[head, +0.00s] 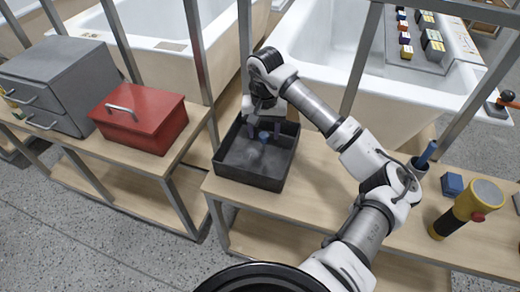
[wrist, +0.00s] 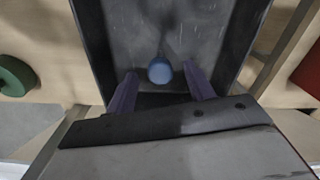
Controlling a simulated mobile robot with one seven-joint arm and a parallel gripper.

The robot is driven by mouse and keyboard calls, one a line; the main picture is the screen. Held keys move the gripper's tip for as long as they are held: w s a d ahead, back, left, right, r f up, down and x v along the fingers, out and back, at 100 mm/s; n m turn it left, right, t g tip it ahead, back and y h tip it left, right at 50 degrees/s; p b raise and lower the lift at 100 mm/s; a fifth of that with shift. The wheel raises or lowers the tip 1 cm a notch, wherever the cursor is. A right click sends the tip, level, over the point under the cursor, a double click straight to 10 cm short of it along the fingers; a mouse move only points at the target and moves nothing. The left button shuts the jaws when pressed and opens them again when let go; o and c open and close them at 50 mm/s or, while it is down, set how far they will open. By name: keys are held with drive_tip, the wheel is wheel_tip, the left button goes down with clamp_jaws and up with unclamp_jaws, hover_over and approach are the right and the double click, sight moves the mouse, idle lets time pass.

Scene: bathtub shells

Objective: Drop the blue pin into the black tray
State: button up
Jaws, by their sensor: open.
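The black tray (head: 232,176) stands on the wooden bench below my gripper (head: 264,122). The tray's grey floor and walls also fill the upper wrist view (wrist: 108,48). The blue pin (head: 264,136) shows as a small blue spot just under my gripper, within the tray's outline. In the wrist view the pin (wrist: 160,71) appears as a round blue end between the two fingertips, with a gap on each side. My gripper (wrist: 160,78) is open. I cannot tell whether the pin touches the tray floor.
A red toolbox (head: 140,117) and a grey drawer cabinet (head: 66,82) stand left of the tray. To the right are a dark cup with a blue-handled thing (head: 427,154), a blue block (head: 452,185) and a yellow-black flashlight (head: 466,208). Metal posts and bathtub shells stand behind.

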drive_tip(key=shift+r, duration=0.1)
wheel_tip(320, 180, up, 14)
drive_tip(key=b, duration=0.1)
idle(0.4)
drive_tip(key=shift+f, duration=0.2)
